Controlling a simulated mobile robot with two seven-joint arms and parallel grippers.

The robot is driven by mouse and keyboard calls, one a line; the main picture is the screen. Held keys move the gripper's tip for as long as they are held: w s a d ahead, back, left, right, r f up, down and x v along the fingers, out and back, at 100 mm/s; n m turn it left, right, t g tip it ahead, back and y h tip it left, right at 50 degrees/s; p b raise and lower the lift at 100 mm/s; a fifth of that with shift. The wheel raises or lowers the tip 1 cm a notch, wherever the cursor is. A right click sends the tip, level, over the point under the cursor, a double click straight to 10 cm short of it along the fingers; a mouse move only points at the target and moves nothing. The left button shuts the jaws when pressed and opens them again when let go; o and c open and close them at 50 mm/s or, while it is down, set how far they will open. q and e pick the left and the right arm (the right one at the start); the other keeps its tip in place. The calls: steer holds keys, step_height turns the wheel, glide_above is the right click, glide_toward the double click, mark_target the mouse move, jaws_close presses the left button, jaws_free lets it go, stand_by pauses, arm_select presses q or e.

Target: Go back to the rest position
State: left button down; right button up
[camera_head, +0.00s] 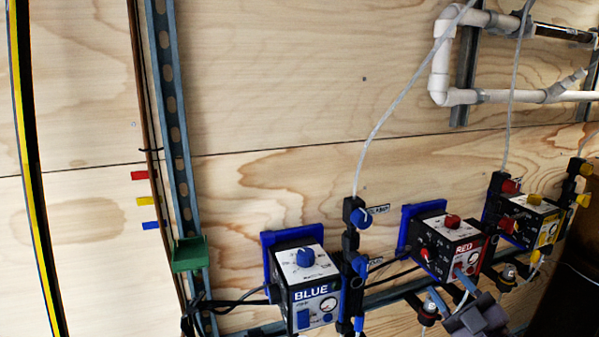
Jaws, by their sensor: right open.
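My right gripper (452,291) shows at the bottom right, grey with two blue-grey fingers pointing up. Its fingers are apart, with nothing seen between them. It is in front of the lower part of the RED box (450,243), a black and red unit with a red knob on top; I cannot tell whether it touches the box. My left gripper is out of the picture.
The BLUE box (305,285) stands left of the RED box, and a yellow-labelled box (530,222) stands right of it. A blue valve (361,217) with a white tube is between the first two. White pipes (470,97) run at upper right. A green bracket (189,255) is left.

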steer(key=s+f+m+g+h, duration=0.4)
steer(key=s+f+m, duration=0.2)
steer(key=s+f, duration=0.5)
steer(key=s+f+m+g+h, duration=0.4)
steer(key=s+f, duration=0.7)
steer(key=f, duration=0.8)
steer(key=m+h, duration=0.1)
steer(key=m, duration=0.1)
steer(key=shift+m+g, duration=0.4)
steer(key=shift+w+d, duration=0.1)
steer(key=shift+d, duration=0.1)
